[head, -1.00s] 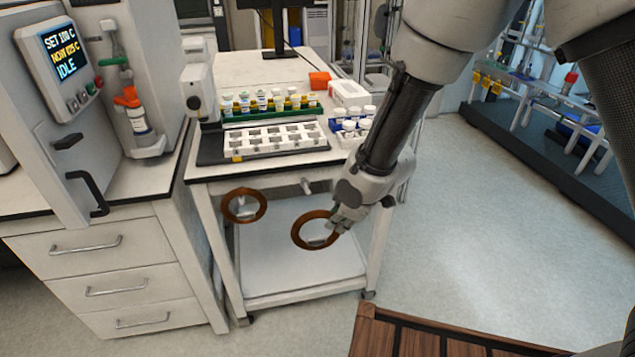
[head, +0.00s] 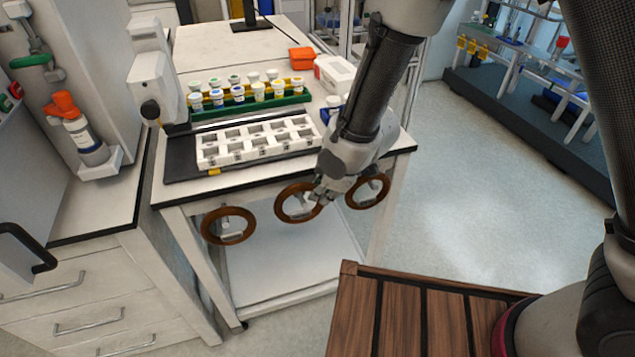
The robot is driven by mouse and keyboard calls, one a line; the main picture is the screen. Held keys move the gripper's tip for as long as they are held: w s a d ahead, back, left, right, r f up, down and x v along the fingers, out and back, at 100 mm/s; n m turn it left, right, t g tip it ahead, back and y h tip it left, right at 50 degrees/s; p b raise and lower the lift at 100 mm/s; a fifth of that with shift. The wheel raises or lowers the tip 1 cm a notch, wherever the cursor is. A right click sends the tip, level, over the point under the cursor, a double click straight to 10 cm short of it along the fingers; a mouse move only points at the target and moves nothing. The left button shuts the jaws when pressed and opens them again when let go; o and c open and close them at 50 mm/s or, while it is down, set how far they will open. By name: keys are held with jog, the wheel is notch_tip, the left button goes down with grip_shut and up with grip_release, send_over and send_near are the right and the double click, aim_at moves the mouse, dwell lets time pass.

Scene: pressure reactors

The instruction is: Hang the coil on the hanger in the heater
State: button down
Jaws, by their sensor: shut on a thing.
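Several brown rings that look like coils show at the front of the white cart. The left coil (head: 207,233) hangs on a peg at the cart's front edge. My gripper (head: 318,195) is shut on the right side of the middle coil (head: 280,207), in front of the cart edge. I cannot tell whether a peg passes through it. A grey-white unit with a black handle (head: 30,250), possibly the heater, stands at the left edge, cut off. No hanger inside it can be made out.
The cart (head: 340,276) carries a white rack (head: 258,143), capped vials (head: 235,95), an orange box (head: 301,58) and a white device (head: 156,88). Drawers (head: 90,315) stand at the left. My wooden deck is at the lower right. Open floor (head: 480,190) lies to the right.

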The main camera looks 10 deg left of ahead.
jog(key=shift+f, duration=0.55)
jog(key=shift+s, duration=0.1)
jog(key=shift+f, duration=0.2)
jog(key=c, duration=1.3)
grip_release()
jog(key=shift+c, duration=0.2)
